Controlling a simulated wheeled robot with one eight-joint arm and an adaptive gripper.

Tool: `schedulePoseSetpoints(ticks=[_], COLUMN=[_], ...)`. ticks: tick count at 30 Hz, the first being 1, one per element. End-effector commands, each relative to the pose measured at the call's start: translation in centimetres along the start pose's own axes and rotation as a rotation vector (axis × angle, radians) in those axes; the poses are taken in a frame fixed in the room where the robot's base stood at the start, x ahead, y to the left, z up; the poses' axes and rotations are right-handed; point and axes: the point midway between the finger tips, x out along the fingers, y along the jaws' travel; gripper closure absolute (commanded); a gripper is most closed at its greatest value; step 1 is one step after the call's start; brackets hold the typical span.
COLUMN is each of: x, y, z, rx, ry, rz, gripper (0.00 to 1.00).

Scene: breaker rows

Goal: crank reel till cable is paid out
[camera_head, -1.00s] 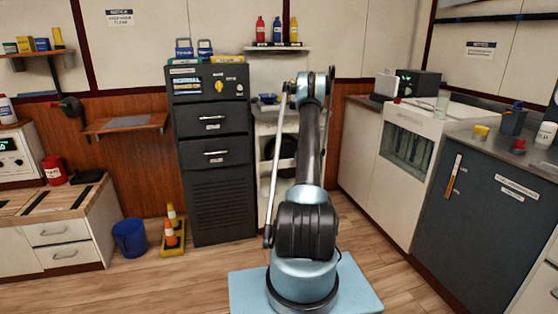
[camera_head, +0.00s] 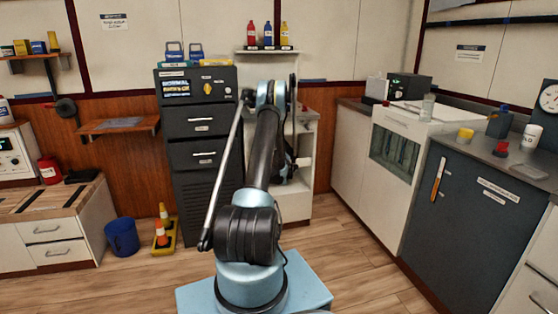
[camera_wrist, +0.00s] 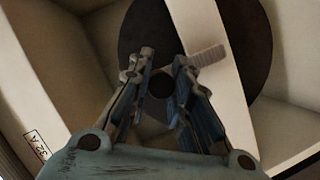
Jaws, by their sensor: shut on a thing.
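The cable reel is a dark disc (camera_wrist: 245,40) in a white cabinet (camera_head: 294,203), seen close up in the wrist view behind my fingers. In the head view my arm hides most of the reel. My gripper (camera_wrist: 164,60) is in front of the disc, its two fingers close together. It is shut on the reel's crank, though the held part is mostly hidden between the fingers. A grey ribbed piece (camera_wrist: 208,56) lies just right of the right fingertip. A dark round spot (camera_wrist: 160,84) shows between the fingers. I cannot make out the cable.
A dark cabinet (camera_head: 202,160) with a lit screen stands left of the white one. A blue bin (camera_head: 121,237) and small cones (camera_head: 161,234) are on the floor at left. White and dark counters (camera_head: 480,215) line the right side. The wooden floor between is clear.

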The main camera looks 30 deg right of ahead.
Motion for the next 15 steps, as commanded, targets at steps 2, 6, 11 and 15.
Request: schedulePoseSetpoints(ticks=[2,6,11,15], x=[0.25,0.19,0.14,0.08], y=[0.00,-0.01,-0.03,-0.02], z=[-0.01,0.03,0.07,0.13], rx=[-0.006,-0.008,-0.008,-0.007], ry=[0.000,-0.001,-0.001,-0.002], rz=[0.001,0.001,-0.001,-0.001], gripper=[1.00,1.00,1.00,0.61])
